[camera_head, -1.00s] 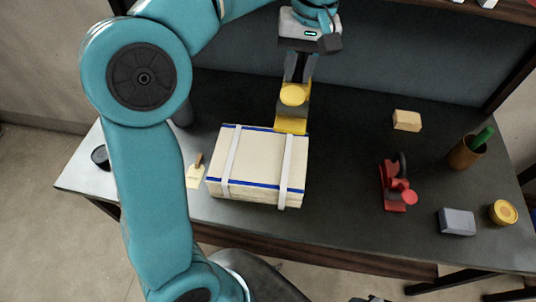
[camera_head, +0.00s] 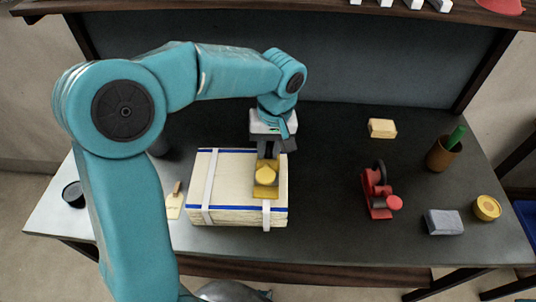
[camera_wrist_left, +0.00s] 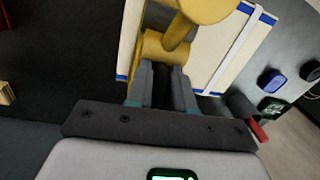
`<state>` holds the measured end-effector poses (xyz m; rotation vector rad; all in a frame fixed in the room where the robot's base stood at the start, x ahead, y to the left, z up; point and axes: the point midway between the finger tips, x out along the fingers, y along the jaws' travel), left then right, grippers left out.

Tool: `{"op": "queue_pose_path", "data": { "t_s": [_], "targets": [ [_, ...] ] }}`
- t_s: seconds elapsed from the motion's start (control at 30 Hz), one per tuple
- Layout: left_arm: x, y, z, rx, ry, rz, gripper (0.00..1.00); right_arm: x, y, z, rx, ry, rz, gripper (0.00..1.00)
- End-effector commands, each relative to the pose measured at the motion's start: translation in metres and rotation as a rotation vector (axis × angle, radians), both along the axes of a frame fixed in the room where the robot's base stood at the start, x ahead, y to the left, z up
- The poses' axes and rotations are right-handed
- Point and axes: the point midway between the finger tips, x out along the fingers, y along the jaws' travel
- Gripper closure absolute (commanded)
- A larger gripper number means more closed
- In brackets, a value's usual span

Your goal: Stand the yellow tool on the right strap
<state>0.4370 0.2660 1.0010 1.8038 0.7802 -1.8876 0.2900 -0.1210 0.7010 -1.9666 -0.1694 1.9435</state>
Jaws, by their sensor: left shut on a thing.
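The yellow tool (camera_head: 265,180) is upright in my left gripper (camera_head: 267,155), which is shut on it. In the head view the tool covers part of the right strap (camera_head: 267,212) on the pale stack (camera_head: 236,180). I cannot tell whether its base touches the strap. The left strap (camera_head: 209,185) is clear. In the left wrist view the tool (camera_wrist_left: 165,45) sits between the fingers, with a pale strap (camera_wrist_left: 236,50) on the stack beside it. My right gripper is not in view.
A red tool (camera_head: 378,192), a grey block (camera_head: 444,222), a yellow tin (camera_head: 487,208) and a cup (camera_head: 443,153) stand at the right. A wooden block (camera_head: 382,128) lies further back. A small tag (camera_head: 174,203) lies left of the stack. The table between stack and red tool is bare.

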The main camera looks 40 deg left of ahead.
Motion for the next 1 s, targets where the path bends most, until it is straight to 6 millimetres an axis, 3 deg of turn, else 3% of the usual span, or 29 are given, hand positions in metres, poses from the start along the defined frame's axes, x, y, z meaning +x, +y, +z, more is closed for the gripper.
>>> {"op": "queue_pose_path", "data": {
  "t_s": [0.2,0.57,0.6,0.67,1.0],
  "targets": [
    [0.000,0.000,-0.023,0.001,-0.002,0.002,1.00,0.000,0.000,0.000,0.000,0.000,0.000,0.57],
    [0.001,0.000,-0.027,0.000,-0.003,0.001,1.00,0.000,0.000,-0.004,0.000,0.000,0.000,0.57],
    [0.000,0.000,-0.029,0.000,0.000,0.001,0.75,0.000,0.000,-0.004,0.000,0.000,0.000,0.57],
    [0.000,0.000,-0.028,0.000,0.000,0.001,0.55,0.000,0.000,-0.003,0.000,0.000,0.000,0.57],
    [0.000,0.000,-0.024,0.000,0.000,0.001,0.52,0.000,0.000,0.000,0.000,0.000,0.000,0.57]
  ]
}}
